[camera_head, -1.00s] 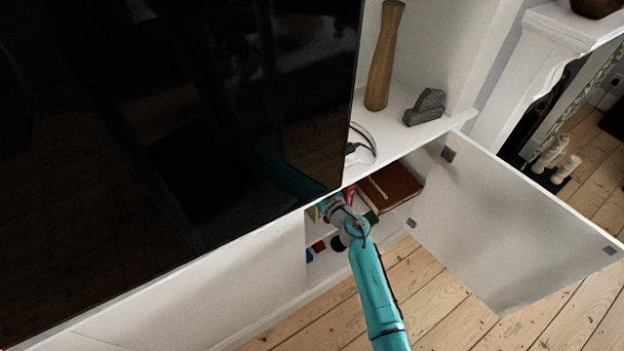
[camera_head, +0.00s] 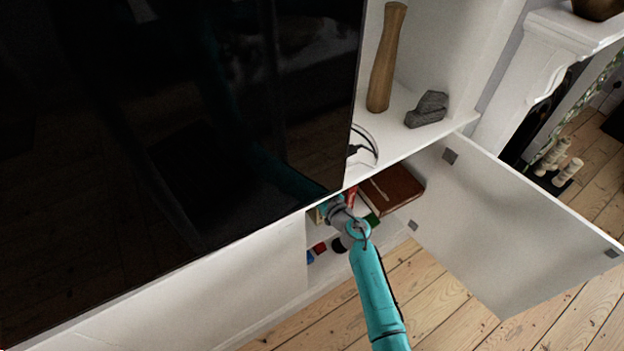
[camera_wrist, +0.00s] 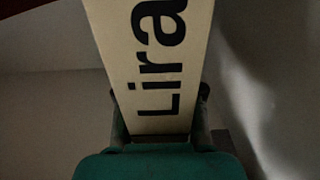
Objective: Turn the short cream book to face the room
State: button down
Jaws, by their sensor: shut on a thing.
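The cream book (camera_wrist: 153,60) fills the middle of the wrist view, a pale face with large black lettering reading "Lira" toward the camera. My gripper (camera_wrist: 160,125) is shut on it, with a dark finger on each side of its near end. In the head view my gripper (camera_head: 336,208) is inside the open cupboard, below the shelf. A small cream edge (camera_head: 314,214) shows just left of it, probably the same book. The rest of the book is hidden by my arm and the cabinet.
A brown book (camera_head: 391,189) lies inside the cupboard, right of my gripper. Small red (camera_head: 320,248) and blue items sit lower left. The white door (camera_head: 505,225) stands open at right. The large black screen (camera_head: 180,110) overhangs at left. A wooden vase (camera_head: 386,60) stands above.

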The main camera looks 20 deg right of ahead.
jog(key=c, duration=0.7)
grip_release()
jog(key=shift+o, duration=0.2)
jog(key=shift+s+d+f, duration=0.1)
jog(key=shift+s+d, duration=0.05)
jog(key=shift+s, duration=0.3)
jog(key=v, duration=1.1)
